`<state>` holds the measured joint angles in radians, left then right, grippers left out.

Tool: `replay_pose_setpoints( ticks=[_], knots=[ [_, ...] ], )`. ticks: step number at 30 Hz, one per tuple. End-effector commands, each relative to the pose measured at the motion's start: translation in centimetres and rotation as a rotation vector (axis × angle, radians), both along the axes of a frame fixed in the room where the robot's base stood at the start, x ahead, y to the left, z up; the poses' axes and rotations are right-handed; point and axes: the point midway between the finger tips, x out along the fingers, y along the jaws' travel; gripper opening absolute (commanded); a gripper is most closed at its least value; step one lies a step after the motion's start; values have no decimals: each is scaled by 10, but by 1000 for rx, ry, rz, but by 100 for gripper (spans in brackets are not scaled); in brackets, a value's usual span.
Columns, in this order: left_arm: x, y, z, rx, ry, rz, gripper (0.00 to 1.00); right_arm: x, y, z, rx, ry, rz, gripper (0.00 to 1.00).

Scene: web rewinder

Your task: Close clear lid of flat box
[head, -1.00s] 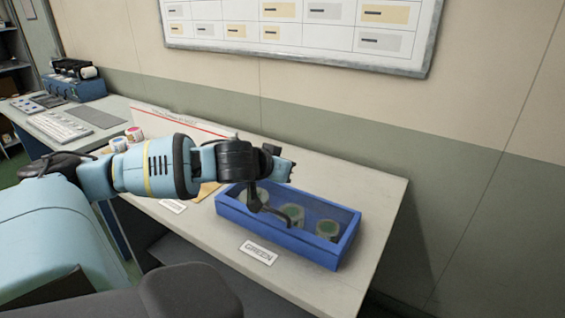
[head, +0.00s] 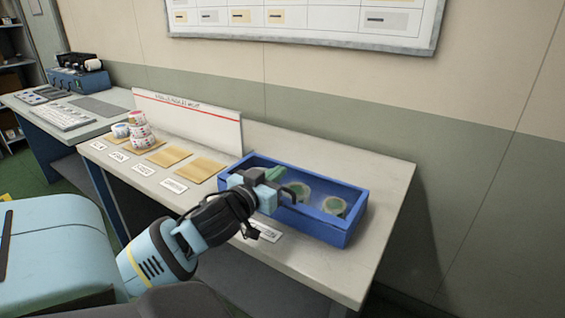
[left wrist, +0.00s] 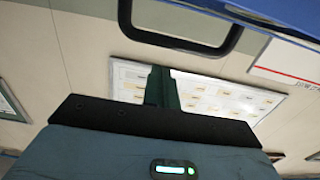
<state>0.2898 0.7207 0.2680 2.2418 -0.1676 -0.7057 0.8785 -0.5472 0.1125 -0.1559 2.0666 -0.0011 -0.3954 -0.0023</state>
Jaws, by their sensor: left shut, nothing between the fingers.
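The flat blue box (head: 345,227) stands on the table at the right in the head view, with several green-centred rolls (head: 334,206) inside. A hazy look over the rolls suggests the clear lid, but I cannot tell its exact angle. My left gripper (head: 275,175) is at the box's front left, shut and empty, and hides part of the box. Whether it touches the box is unclear. My right gripper is out of view.
Tan mats (head: 168,157) and white labels (head: 174,186) lie left of the box. Stacked rolls (head: 139,131) stand farther left. A white panel (head: 190,119) stands behind, and the wall is beyond. The table right of the box is clear.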

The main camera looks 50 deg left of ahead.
Motion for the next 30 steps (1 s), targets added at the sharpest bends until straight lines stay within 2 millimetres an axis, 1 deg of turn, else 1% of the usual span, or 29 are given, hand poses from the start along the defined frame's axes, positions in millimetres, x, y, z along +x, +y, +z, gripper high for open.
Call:
replay_pose_setpoints(
  ticks=[1,5,12,23,30],
  knots=[
    [-2,0,-10,1,-16,4,0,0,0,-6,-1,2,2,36],
    [-6,-1,-15,13,-43,5,0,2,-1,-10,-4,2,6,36],
    [-11,-2,-25,18,-49,5,0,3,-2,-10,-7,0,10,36],
    [-12,-3,-31,18,-47,5,0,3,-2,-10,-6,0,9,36],
    [-12,-3,-33,17,-43,5,0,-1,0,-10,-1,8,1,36]
  ],
)
